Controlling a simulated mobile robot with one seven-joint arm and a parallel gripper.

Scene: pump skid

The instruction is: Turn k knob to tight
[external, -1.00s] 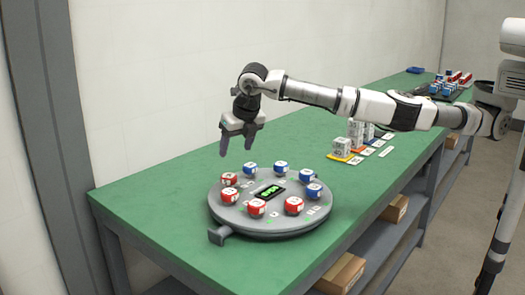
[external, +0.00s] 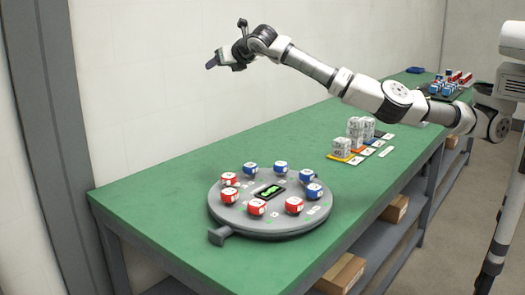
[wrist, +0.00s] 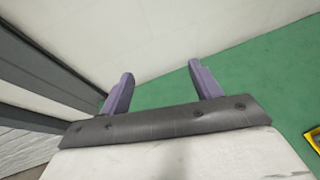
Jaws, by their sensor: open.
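A round grey turntable (external: 238,213) sits on the green bench in the external view, with several red and blue knob-like blocks around its top. One red block (external: 256,207) is at its front and one blue block (external: 281,168) at its back. A small display (external: 269,191) with green marks is in the middle. The letters on the blocks are too small to read, so I cannot tell which is k. My gripper (external: 213,63) is raised high above and behind the turntable, pointing left. In the wrist view my gripper (wrist: 160,85) is open and empty.
A grey handle (external: 219,236) sticks out at the turntable's front left. White stacked blocks (external: 343,147) stand on coloured mats to the right. A dark tray (external: 440,90) of red and blue pieces is at the far end. The left bench top is clear.

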